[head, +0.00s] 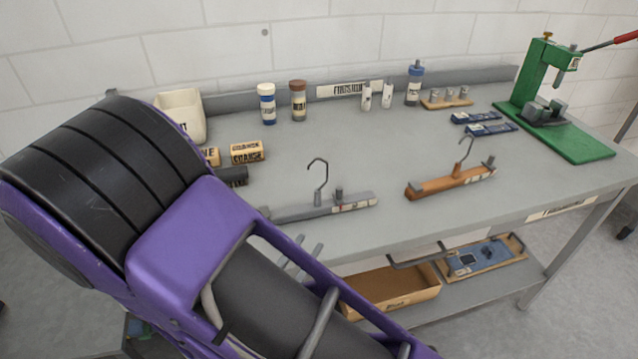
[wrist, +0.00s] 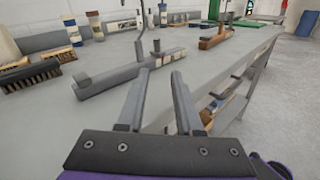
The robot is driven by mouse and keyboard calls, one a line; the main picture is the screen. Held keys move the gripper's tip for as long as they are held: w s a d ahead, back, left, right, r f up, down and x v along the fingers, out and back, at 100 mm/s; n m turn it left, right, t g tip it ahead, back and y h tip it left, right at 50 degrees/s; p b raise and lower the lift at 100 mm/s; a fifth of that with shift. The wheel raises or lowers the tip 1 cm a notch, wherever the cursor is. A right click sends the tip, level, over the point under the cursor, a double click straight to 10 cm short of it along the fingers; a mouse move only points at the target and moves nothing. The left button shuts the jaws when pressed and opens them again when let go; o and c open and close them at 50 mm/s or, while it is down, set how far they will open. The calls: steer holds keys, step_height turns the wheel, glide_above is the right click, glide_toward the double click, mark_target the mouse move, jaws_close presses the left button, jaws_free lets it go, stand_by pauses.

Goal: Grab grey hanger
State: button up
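The grey hanger (head: 325,206) lies near the front edge of the grey workbench, with its metal hook standing up. It also shows in the wrist view (wrist: 120,75), ahead and a little left of my gripper. My gripper (wrist: 163,75) is open, its two fingers apart with nothing between them, at the bench's front edge. In the head view the finger tips show only partly beside my purple arm, just in front of the hanger. The hanger's left end is partly hidden by my arm there. A brown wooden hanger (head: 448,184) lies to the right.
Sanding blocks (head: 247,152) and a white bin (head: 183,114) stand at the left. Bottles (head: 298,100) line the back. A green press (head: 550,100) stands at the right. A lower shelf holds a cardboard tray (head: 392,286). The middle of the bench (head: 365,145) is clear.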

mark_target(316, 201)
steer(key=w+n, duration=0.1)
steer(key=w, duration=0.4)
steer(key=w+d+n+t+y, duration=0.1)
steer(key=w, duration=0.4)
steer(key=w+d+f+n+y, duration=0.1)
steer(key=w, duration=0.3)
steer(key=shift+w+d+p, duration=0.25)
steer(key=shift+w+p, duration=0.15)
jaws_close()
steer(key=shift+r, duration=0.1)
